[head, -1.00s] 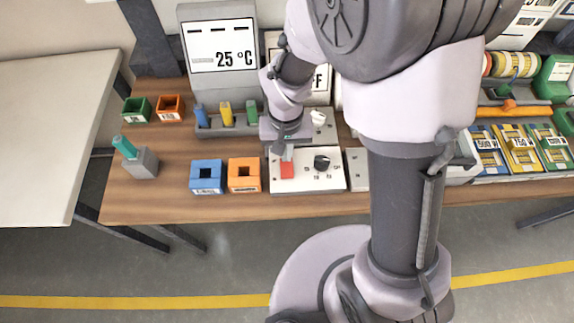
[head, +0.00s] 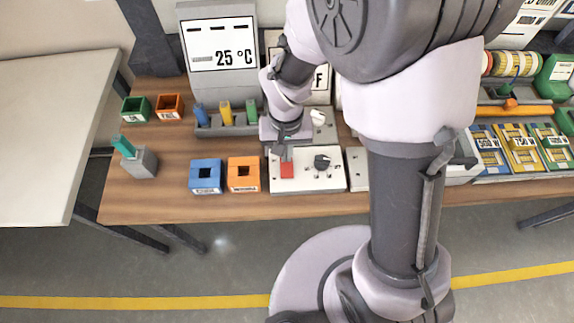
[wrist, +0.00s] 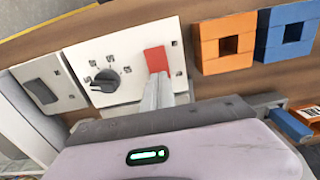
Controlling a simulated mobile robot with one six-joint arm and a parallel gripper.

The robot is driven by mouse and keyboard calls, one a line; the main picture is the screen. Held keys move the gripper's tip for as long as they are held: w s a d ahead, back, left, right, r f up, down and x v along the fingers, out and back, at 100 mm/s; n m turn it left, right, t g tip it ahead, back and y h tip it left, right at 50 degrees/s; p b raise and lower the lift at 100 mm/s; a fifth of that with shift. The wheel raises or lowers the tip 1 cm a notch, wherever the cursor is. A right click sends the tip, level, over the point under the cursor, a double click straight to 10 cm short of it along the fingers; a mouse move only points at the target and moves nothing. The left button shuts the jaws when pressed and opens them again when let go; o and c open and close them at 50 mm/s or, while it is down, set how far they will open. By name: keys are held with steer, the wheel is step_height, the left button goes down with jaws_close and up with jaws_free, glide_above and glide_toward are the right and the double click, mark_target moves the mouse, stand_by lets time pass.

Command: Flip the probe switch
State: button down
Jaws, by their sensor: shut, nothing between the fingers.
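A white panel (head: 307,182) near the table's front edge carries a red switch (head: 287,170) and a black rotary knob (head: 322,161). In the wrist view the red switch (wrist: 156,60) is a red block beside the knob (wrist: 107,81) on the same panel (wrist: 130,45). My gripper (wrist: 158,85) is shut and empty, its fingertips at the near end of the red switch. In the head view my gripper (head: 285,155) comes down right behind the switch. I cannot tell whether the fingers touch it. The fingers hide part of the switch.
An orange socket block (head: 243,186) and a blue one (head: 206,189) stand left of the panel. A grey plate with a rocker (wrist: 45,90) lies on its other side. A display reading 25 °C (head: 220,45) stands behind.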

steer(key=shift+f+b, duration=0.55)
steer(key=shift+f, duration=0.1)
steer(key=shift+r, duration=0.1)
step_height(320, 180, up, 7)
steer(key=p, duration=0.5)
steer(key=shift+p, duration=0.35)
steer(key=s+d+r+m+t+y+b, duration=0.1)
steer(key=s+d+r+m+t+b, duration=0.1)
steer(key=s+r, duration=0.3)
steer(key=s+d+r+m+t+y+b, duration=0.1)
steer(key=s+d+r+m+t+b, duration=0.1)
steer(key=r, duration=0.8)
steer(key=s+d+t+b, duration=0.1)
steer(key=s+d+b, duration=0.1)
steer(key=s+b, duration=0.1)
steer(key=shift+s+d+t, duration=0.35)
steer(key=shift+s+t, duration=0.05)
steer(key=shift+s, duration=0.25)
